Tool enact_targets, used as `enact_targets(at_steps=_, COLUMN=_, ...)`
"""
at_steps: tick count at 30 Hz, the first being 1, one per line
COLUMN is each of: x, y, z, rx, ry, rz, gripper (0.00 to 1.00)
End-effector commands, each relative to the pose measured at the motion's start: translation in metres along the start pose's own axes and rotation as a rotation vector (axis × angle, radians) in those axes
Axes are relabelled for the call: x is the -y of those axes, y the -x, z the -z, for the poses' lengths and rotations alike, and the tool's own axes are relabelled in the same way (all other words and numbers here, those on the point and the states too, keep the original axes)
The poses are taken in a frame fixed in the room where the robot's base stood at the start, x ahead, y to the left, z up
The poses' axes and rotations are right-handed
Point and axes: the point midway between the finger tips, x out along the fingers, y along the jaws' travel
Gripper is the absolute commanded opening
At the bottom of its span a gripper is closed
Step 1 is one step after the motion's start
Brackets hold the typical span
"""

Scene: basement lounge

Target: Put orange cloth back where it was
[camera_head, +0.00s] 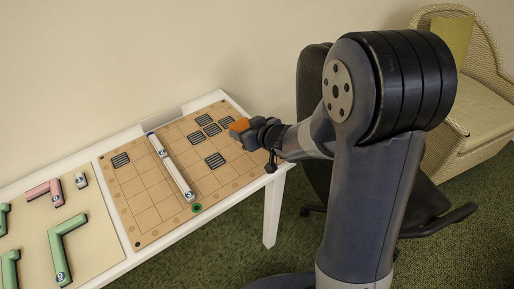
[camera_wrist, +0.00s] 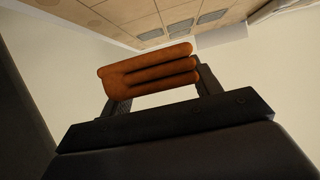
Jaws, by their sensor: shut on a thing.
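The orange cloth (camera_wrist: 148,72) is a folded, rounded bundle held between the two dark fingers of my gripper (camera_wrist: 155,90) in the wrist view. In the head view the orange cloth (camera_head: 239,126) shows as a small orange block at the tip of my gripper (camera_head: 246,131). My gripper is shut on it, near the right edge of the wooden grid board (camera_head: 148,207). The cloth looks held above the board, though the exact height is hard to tell. My gripper hides part of the board's right edge.
The board has several dark striped squares (camera_head: 215,160) and a long white bar piece (camera_head: 178,178) on it. A second board (camera_head: 97,241) with green, pink and grey pieces lies to the left on the white table (camera_head: 165,250). A dark chair and wicker armchair (camera_head: 470,105) stand at right.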

Motion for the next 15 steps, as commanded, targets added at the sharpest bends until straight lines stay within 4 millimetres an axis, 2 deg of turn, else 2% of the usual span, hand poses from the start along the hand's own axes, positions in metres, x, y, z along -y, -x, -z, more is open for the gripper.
enact_targets(at_steps=1, x=0.000, y=-0.006, z=-0.012, rx=0.003, ry=-0.003, rz=0.000, gripper=0.37)
enact_targets(at_steps=8, x=-0.001, y=-0.015, z=-0.027, rx=0.001, ry=-0.002, rz=-0.001, gripper=0.37)
enact_targets(at_steps=15, x=-0.001, y=-0.029, z=-0.055, rx=0.001, ry=-0.002, rz=-0.001, gripper=0.37)
